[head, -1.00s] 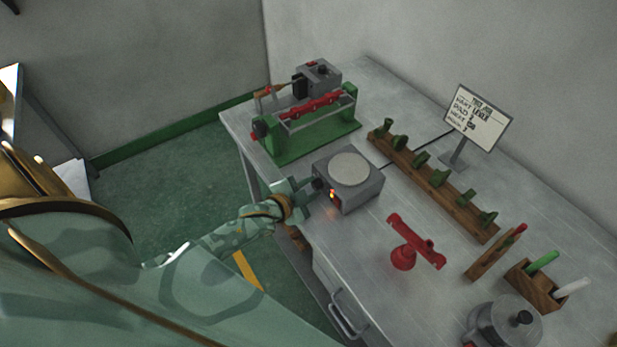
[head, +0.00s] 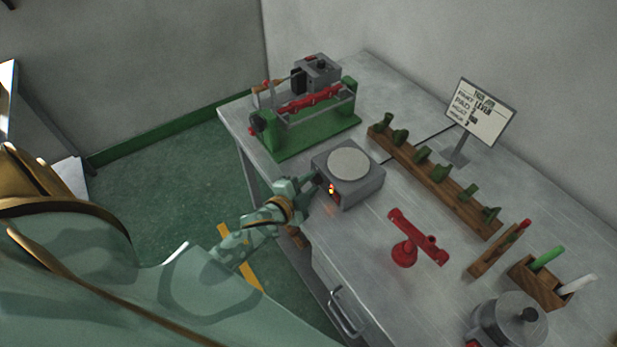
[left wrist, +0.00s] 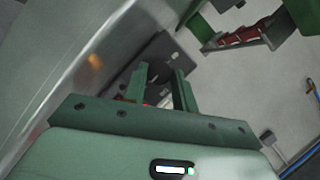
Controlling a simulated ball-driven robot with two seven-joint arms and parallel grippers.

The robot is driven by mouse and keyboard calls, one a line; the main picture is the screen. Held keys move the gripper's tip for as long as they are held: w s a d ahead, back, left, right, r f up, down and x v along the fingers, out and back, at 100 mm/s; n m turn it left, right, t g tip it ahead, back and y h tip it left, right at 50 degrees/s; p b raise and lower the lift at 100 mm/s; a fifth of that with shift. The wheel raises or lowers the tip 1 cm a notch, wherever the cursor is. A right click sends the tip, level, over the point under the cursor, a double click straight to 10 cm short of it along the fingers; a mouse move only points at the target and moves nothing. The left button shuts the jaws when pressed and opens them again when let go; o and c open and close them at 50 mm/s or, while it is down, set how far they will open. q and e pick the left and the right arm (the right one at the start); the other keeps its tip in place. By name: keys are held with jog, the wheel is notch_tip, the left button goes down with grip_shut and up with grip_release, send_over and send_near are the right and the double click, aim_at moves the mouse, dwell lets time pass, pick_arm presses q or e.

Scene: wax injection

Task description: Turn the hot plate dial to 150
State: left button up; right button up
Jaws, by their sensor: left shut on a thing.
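The hot plate (head: 357,190) is a grey box with a round pale top, standing on the metal table near its front left edge. A small lit orange-red indicator (head: 332,188) glows on its front face. My left gripper (head: 314,184) reaches the front face of the hot plate, left of the indicator. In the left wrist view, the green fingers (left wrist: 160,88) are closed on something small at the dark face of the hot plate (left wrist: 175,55). The dial is hidden between the fingers, so its setting cannot be read. My right gripper is in neither view.
A green machine with a red bar (head: 315,135) stands behind the hot plate. A wooden rack (head: 440,185) with several green pieces, a sign (head: 480,112), a red stand (head: 404,252) and a grey pot (head: 508,325) are to the right.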

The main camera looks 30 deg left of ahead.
pick_arm(q)
jog(key=o, duration=1)
jog(key=shift+d, duration=0.15)
jog(key=shift+c, duration=0.2)
jog(key=p+v, duration=0.2)
jog(key=v, duration=1.4)
jog(key=shift+s, duration=0.15)
